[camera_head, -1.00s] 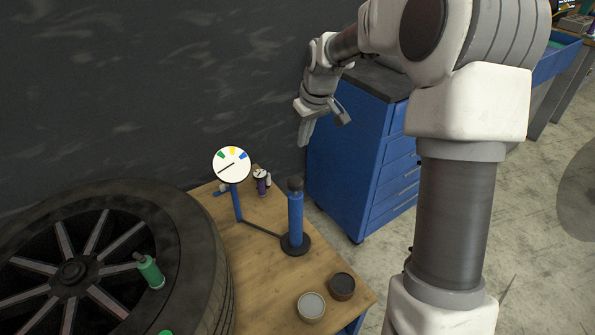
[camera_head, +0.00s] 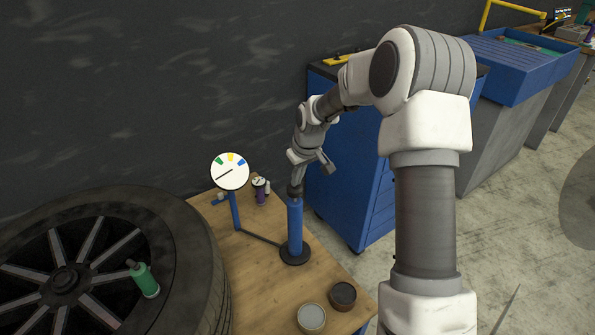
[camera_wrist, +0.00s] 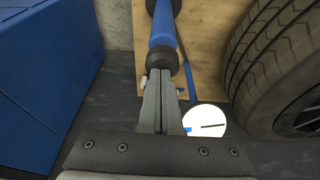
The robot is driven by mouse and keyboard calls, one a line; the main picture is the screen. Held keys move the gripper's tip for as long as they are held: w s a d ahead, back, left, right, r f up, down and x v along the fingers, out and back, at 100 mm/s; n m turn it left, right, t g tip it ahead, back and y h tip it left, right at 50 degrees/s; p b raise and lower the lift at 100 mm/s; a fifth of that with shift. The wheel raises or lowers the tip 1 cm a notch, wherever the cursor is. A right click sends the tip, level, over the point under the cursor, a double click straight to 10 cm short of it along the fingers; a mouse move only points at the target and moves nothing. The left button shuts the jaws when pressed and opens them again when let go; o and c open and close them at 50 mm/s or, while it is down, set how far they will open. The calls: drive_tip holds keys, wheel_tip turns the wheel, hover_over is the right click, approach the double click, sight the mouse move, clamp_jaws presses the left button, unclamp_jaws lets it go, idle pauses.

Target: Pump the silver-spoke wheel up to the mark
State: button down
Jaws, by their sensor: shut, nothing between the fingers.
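The silver-spoke wheel (camera_head: 185,235) lies flat at the left in the head view; its tyre also shows in the wrist view (camera_wrist: 275,70). The blue pump (camera_head: 295,228) stands upright on the wooden bench, its dark top cap low on the blue body. A round white gauge (camera_head: 230,171) with green, yellow and blue marks stands behind it on a blue post; its needle points to the lower left, off the coloured marks. My gripper (camera_head: 297,184) is shut and empty, its fingertips at the pump's cap (camera_wrist: 161,58). I cannot tell whether they touch it.
A green bottle (camera_head: 145,280) lies on the wheel. A small purple canister (camera_head: 260,190) stands behind the pump. Two round tins, one pale (camera_head: 311,318) and one dark (camera_head: 343,296), sit at the bench's front. A blue cabinet (camera_head: 345,200) stands right of the bench.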

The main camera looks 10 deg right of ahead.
sight(297, 188)
idle(0.3)
wheel_tip(297, 188, down, 4)
drive_tip(key=shift+r+b, duration=0.1)
drive_tip(key=shift+b, duration=0.85)
drive_tip(key=shift+s, duration=0.1)
drive_tip(key=shift+a+r+p, duration=0.1)
drive_tip(key=shift+r+p, duration=0.35)
drive_tip(key=shift+p, duration=0.05)
drive_tip(key=w+p+v, duration=0.1)
drive_tip(key=p+v, duration=0.2)
drive_tip(key=v, duration=1)
drive_tip(key=shift+a+r+p, duration=0.2)
drive_tip(key=shift+r+p, duration=0.1)
drive_tip(key=shift+w, duration=0.1)
